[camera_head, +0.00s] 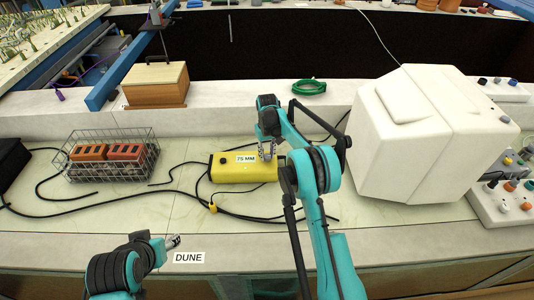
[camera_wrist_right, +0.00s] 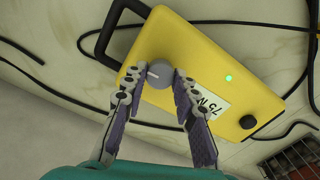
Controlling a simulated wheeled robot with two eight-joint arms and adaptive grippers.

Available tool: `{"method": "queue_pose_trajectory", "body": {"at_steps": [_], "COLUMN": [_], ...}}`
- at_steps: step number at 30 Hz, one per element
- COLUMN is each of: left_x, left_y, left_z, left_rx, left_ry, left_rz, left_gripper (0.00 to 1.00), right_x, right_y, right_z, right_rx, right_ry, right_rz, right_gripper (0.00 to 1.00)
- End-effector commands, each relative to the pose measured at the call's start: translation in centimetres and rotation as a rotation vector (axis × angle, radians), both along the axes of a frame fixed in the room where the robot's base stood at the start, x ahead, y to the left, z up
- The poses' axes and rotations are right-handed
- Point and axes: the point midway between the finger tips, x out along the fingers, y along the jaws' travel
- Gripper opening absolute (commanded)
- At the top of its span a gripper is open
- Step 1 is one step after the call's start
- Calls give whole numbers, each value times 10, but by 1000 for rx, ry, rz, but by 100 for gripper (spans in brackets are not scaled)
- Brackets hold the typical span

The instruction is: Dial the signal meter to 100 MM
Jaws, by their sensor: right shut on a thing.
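The signal meter is a yellow box (camera_head: 232,175) on the pale bench, with a white label reading "75 MM" (camera_head: 246,158). In the right wrist view the yellow box (camera_wrist_right: 205,45) shows a grey round knob (camera_wrist_right: 160,74) with a white pointer line, a lit green lamp (camera_wrist_right: 228,78) and part of the label (camera_wrist_right: 212,103). My right gripper (camera_wrist_right: 160,82) is shut on the knob, one finger on each side; it also shows in the head view (camera_head: 267,152) over the box's right part. My left gripper (camera_head: 173,241) is low at the left, near the DUNE label, away from the meter. Its fingers are too small to judge.
A wire basket with orange blocks (camera_head: 106,152) stands left of the meter. A large white housing (camera_head: 405,135) stands at the right. Black cables (camera_head: 150,209) run across the bench. A wooden box (camera_head: 155,84) and green hose coil (camera_head: 309,87) sit on the back ledge.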

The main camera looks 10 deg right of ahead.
Motion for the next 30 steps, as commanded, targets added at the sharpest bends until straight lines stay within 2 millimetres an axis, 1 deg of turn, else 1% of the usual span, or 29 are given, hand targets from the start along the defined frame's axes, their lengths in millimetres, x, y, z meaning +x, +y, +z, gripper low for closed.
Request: {"method": "queue_pose_trajectory", "body": {"at_steps": [6, 15, 21, 30], "left_x": [0, 0, 0, 0], "left_y": [0, 0, 0, 0], "left_z": [2, 3, 4, 4], "left_rx": [0, 0, 0, 0], "left_ry": [0, 0, 0, 0], "left_rz": [0, 0, 0, 0], "left_gripper": [52, 52, 52, 52], "right_x": [0, 0, 0, 0], "right_y": [0, 0, 0, 0], "right_z": [0, 0, 0, 0], "right_rx": [0, 0, 0, 0], "right_ry": [-1, -1, -1, -1], "right_rz": [-200, -437, -540, -608], "right_gripper": [0, 0, 0, 0]}}
